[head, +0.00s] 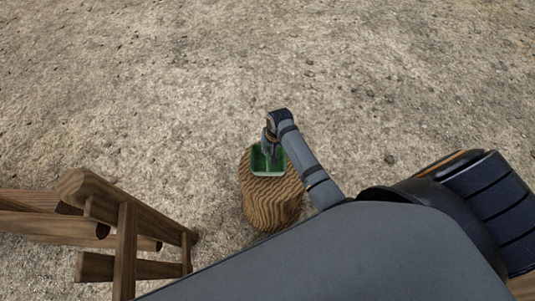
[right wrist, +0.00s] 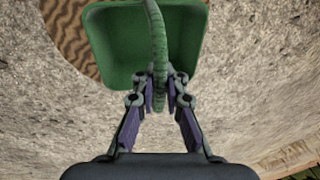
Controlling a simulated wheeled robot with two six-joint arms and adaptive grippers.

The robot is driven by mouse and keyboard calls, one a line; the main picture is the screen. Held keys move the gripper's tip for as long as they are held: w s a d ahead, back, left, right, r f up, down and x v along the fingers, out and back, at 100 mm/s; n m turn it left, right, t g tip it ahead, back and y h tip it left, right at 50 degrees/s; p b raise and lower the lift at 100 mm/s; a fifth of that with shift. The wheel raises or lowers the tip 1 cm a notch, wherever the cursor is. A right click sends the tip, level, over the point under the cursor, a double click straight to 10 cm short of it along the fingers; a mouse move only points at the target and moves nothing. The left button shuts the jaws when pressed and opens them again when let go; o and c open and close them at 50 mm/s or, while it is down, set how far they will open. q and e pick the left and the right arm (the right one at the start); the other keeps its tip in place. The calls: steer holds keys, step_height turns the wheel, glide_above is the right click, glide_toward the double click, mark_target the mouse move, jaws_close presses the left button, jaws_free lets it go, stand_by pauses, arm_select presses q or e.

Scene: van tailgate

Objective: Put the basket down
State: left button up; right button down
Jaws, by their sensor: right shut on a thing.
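A small green basket (head: 268,172) shows in the head view over the top of an upright wooden stump (head: 272,207). I cannot tell whether it touches the stump. My right gripper (head: 270,150) is above the basket. In the right wrist view, my right gripper (right wrist: 160,90) is shut on the handle of the green basket (right wrist: 112,45). The handle arches up between the fingers, and the basket looks empty. Part of the stump's grained top (right wrist: 65,30) shows beyond the basket at the upper left. My left gripper is in neither view.
A wooden rail structure (head: 125,235) stands at the lower left in the head view. Open gravelly ground (head: 200,80) lies beyond and around the stump. My own body and arm fill the lower right.

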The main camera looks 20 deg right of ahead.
steer(key=shift+w+f+b, duration=0.15)
steer(key=shift+f, duration=0.75)
steer(key=shift+w+f+b, duration=0.15)
steer(key=shift+f, duration=0.85)
steer(key=c, duration=1.4)
jaws_free()
steer(key=r, duration=0.4)
steer(key=s+r+p, duration=0.1)
steer(key=r, duration=0.3)
steer(key=s+d+r, duration=0.1)
steer(key=r, duration=0.3)
steer(key=shift+p, duration=0.3)
